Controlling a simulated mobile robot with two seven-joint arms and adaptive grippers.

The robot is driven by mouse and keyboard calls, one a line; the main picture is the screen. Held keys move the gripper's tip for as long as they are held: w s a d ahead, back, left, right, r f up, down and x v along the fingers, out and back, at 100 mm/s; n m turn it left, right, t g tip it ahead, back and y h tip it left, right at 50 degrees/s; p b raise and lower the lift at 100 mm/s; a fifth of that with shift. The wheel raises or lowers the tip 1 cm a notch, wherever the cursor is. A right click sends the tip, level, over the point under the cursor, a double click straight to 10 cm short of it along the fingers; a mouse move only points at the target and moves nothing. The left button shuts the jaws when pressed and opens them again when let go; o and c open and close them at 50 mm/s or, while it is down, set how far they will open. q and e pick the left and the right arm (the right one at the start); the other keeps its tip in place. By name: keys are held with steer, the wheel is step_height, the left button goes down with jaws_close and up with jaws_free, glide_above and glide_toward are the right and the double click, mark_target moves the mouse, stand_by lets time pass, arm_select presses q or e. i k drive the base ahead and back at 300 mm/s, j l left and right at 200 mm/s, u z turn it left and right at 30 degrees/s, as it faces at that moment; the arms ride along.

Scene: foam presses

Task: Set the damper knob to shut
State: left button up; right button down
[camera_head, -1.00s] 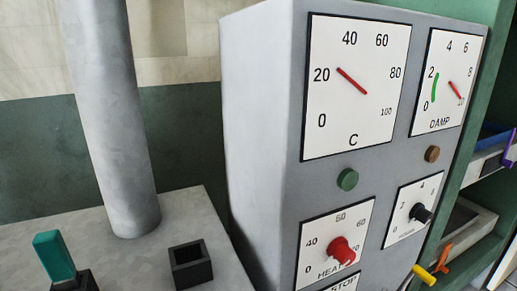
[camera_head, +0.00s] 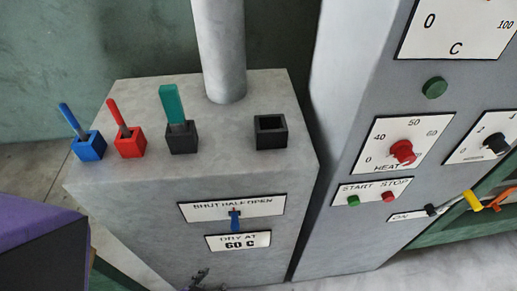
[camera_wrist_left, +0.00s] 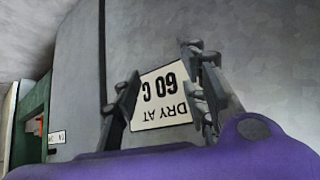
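The damper knob (camera_head: 236,222) is a small blue knob with a red mark at its top. It sits on the front of the grey cabinet, at the lower edge of a white plate (camera_head: 262,206) reading SHUT, HALF, OPEN. Its red mark points up, near the middle word HALF. My left gripper (camera_head: 197,279) shows only in part at the bottom edge of the head view, below and left of the knob, apart from it. In the left wrist view the fingers (camera_wrist_left: 162,78) are spread and empty before the DRY AT 60 C label (camera_wrist_left: 165,98). The knob is not visible there.
On the cabinet top (camera_head: 225,150) stand a blue lever (camera_head: 86,146), a red lever (camera_head: 130,144), a teal-handled tool in a black holder (camera_head: 181,139) and an empty black holder (camera_head: 270,133). The press panel with a red HEAT knob (camera_head: 403,152) stands to the right.

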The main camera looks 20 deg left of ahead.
mark_target(235, 224)
steer(key=u, duration=0.75)
